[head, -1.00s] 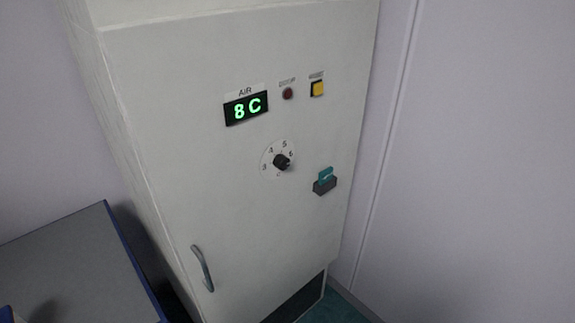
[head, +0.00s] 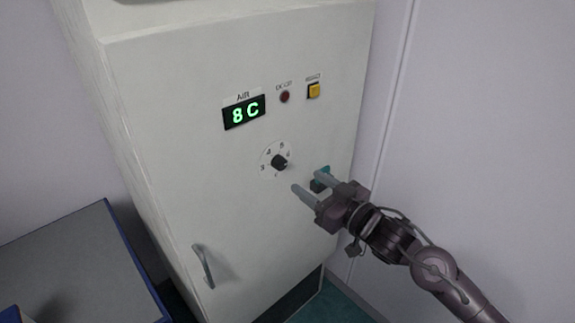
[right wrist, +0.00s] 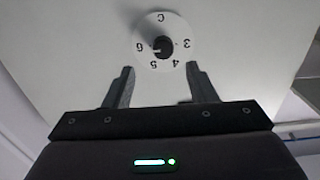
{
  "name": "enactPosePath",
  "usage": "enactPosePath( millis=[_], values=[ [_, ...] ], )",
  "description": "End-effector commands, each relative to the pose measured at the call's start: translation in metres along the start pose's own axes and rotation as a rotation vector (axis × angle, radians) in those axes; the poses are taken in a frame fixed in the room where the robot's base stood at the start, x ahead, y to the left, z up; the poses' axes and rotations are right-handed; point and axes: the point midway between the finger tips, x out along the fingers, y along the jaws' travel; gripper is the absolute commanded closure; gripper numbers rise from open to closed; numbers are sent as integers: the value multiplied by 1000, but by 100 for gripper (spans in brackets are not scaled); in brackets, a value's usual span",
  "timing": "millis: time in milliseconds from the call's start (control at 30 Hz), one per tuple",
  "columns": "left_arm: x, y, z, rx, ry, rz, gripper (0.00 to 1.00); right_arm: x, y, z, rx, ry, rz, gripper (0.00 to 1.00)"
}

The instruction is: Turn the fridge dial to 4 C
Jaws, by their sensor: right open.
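The fridge (head: 180,170) is a tall white cabinet in the head view. Its black dial knob (head: 279,162) sits on a round white scale with numbers, and it also shows in the right wrist view (right wrist: 163,47). In the wrist view the knob's white mark points toward the 6. The green display (head: 245,112) reads 8 C. My right gripper (head: 306,181) is open and empty, its fingers pointing at the fridge front, just right of and below the dial. In the wrist view its fingertips (right wrist: 160,68) lie either side of the scale's lower part, apart from the knob. My left gripper is not in view.
A teal switch or key (head: 322,173) on a dark base is partly hidden behind my right gripper. A red button (head: 284,97) and a yellow button (head: 314,90) are above the dial. A door handle (head: 202,266) is lower left. A blue-edged grey table (head: 80,265) stands left.

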Motion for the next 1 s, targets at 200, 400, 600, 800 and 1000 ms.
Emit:
enactPosePath(
  millis=[200, 400, 600, 800, 1000],
  values=[
    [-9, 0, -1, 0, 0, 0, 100, 21, -5, -11, 1, 12, -13, 49],
    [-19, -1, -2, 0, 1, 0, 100, 54, -6, -11, -1, 10, -12, 49],
    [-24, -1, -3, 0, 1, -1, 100, 74, -5, -8, -1, 9, -10, 49],
    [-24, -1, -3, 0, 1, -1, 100, 78, -6, -7, -2, 9, -11, 49],
    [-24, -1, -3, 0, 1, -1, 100, 77, -5, -7, -2, 9, -11, 59]
  ],
)
